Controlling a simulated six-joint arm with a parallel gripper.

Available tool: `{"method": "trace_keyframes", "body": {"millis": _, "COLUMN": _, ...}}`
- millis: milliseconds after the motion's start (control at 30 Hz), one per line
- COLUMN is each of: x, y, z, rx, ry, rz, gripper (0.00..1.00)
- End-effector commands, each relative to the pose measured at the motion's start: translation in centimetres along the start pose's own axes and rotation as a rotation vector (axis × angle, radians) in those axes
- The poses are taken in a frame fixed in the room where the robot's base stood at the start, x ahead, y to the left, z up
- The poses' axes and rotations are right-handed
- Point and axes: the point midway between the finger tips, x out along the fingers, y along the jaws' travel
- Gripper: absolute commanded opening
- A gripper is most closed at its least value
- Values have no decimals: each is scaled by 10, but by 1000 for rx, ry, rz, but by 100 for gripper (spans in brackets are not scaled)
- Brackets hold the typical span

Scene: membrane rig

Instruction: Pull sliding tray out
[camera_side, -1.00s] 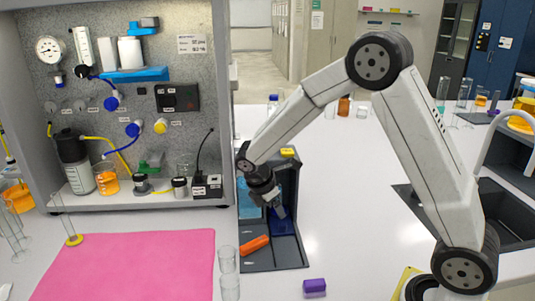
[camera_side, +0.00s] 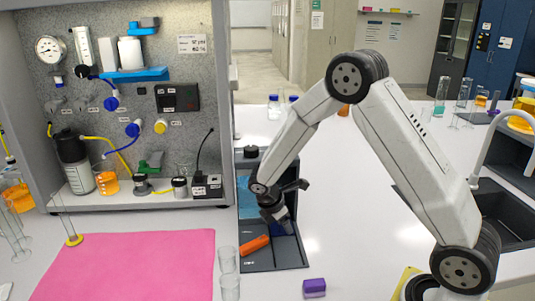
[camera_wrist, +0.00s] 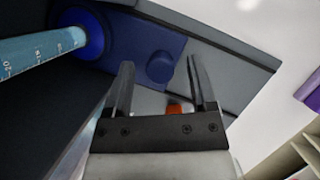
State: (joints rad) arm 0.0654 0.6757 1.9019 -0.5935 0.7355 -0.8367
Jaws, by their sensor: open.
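A dark blue tray-like piece (camera_wrist: 150,45) with a round blue knob (camera_wrist: 160,67) shows ahead of my gripper in the wrist view. In the side view, a bit of this blue piece (camera_side: 277,228) shows low in the dark grey housing (camera_side: 247,222), partly hidden by my gripper. My gripper (camera_side: 288,229) points down there; its fingers (camera_wrist: 160,78) are apart, with the knob between their tips in the picture. I cannot tell whether they touch it. A graduated blue cylinder (camera_wrist: 35,50) with a round blue base stands at the left of the wrist view.
An orange object (camera_side: 255,244) lies on the housing's dark grey floor plate. A purple block (camera_side: 314,287) lies at front right. The white bench to the right is mostly clear.

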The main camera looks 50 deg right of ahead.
Motion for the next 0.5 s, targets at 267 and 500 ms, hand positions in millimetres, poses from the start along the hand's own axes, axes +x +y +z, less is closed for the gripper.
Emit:
{"method": "trace_keyframes", "body": {"millis": 267, "x": 0, "y": 0, "z": 0, "rx": 0, "ry": 0, "rz": 0, "gripper": 25}}
{"method": "trace_keyframes", "body": {"millis": 500, "x": 0, "y": 0, "z": 0, "rx": 0, "ry": 0, "rz": 0, "gripper": 0}}
